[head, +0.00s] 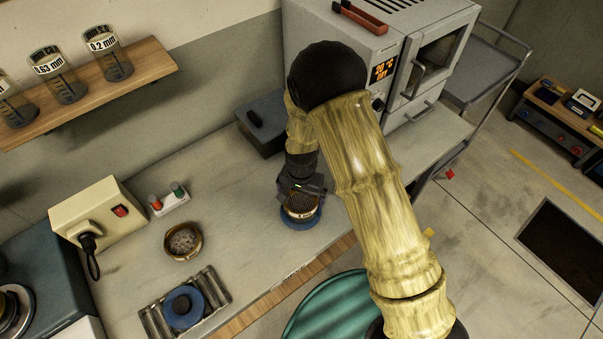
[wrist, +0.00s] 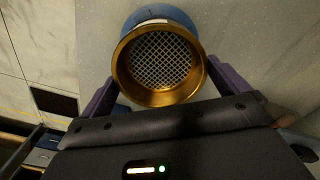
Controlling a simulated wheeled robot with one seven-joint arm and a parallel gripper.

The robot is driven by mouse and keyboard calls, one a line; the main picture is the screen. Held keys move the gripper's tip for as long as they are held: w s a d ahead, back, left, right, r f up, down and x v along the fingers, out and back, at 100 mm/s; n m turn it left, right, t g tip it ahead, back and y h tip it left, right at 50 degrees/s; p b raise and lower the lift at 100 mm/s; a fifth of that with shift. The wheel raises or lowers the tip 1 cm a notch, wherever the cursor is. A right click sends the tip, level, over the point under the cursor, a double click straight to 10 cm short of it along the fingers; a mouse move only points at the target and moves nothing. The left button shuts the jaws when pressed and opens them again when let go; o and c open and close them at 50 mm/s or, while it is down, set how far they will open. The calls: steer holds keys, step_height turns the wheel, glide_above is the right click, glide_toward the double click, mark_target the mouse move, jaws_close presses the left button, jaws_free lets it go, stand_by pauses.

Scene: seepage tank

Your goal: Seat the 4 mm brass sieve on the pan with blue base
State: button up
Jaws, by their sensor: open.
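The brass sieve (head: 301,208) with wire mesh stands upright on the bench, stacked over a blue base (head: 299,225). In the wrist view I look down into the sieve's mesh (wrist: 160,60), and part of the blue base (wrist: 158,14) shows beyond its rim. The 4 mm marking is not readable, and I cannot tell how closely sieve and pan fit. My gripper (wrist: 160,78) is open, with one purple finger on each side of the sieve's near part. In the head view my gripper (head: 304,190) is right over the sieve and hides part of it.
A brass dish of gravel (head: 183,241) and a ribbed rack holding a blue round piece (head: 183,306) are to the left. A dark box (head: 264,123) and an oven (head: 400,60) stand behind. The switch box (head: 98,212) is far left. Bare bench lies between.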

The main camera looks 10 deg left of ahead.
step_height(320, 180, up, 16)
steer(key=b, duration=0.2)
steer(key=shift+r+b, duration=0.15)
steer(key=shift+b, duration=0.2)
stand_by(0.3)
steer(key=s+d+r+t, duration=0.1)
steer(key=s+d, duration=0.1)
steer(key=d, duration=0.6)
steer(key=s+d+r+n, duration=0.1)
steer(key=s+d, duration=0.2)
steer(key=d, duration=0.6)
steer(key=s+d+r+t, duration=0.1)
steer(key=s+d+r, duration=0.1)
steer(key=d, duration=0.6)
steer(key=shift+s+d+t, duration=0.2)
steer(key=shift+s+t, duration=0.1)
steer(key=shift+s, duration=0.15)
steer(key=shift+w, duration=0.1)
steer(key=shift+s, duration=0.2)
steer(key=shift+w, duration=0.1)
